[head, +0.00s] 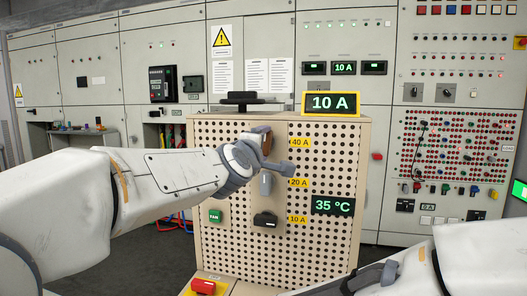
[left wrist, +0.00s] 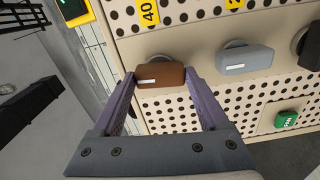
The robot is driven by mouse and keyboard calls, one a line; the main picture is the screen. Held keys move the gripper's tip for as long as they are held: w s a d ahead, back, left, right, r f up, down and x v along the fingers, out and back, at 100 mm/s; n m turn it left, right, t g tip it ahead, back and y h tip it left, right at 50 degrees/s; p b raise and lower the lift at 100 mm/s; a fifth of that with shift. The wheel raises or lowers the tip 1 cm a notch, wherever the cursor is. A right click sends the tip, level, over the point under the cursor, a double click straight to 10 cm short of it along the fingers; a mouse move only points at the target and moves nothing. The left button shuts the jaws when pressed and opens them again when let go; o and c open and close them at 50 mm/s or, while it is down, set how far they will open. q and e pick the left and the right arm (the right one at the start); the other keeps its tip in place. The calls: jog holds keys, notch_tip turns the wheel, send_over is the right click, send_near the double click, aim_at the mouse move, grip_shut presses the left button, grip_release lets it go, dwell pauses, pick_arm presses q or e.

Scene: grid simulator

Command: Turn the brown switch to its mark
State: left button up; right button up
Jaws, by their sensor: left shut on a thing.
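The brown switch (left wrist: 160,75) is a bar-shaped knob with a short white line near one end. In the left wrist view it sits between the two fingers of my left gripper (left wrist: 159,79), which is shut on it from both sides. In the head view the brown switch (head: 261,130) is at the top of the column of switches, beside the yellow 40 A label (head: 300,142), partly hidden by my left gripper (head: 268,150). I cannot make out a mark around the switch.
Below are a grey switch (head: 265,184) by the 20 A label and a black switch (head: 265,220) by the 10 A label. A green FAN button (head: 215,216) is at the left. Displays read 10 A (head: 331,104) and 35 °C (head: 333,205). A red switch (head: 203,286) is below.

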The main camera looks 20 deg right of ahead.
pick_arm(q)
jog(key=shift+n, duration=0.6)
jog(key=o, duration=1.2)
jog(key=shift+o, duration=0.2)
jog(key=b+v, duration=0.1)
jog(key=v, duration=0.9)
jog(key=shift+s+a+b, duration=0.2)
jog(key=shift+a+b, duration=0.05)
jog(key=shift+b, duration=0.05)
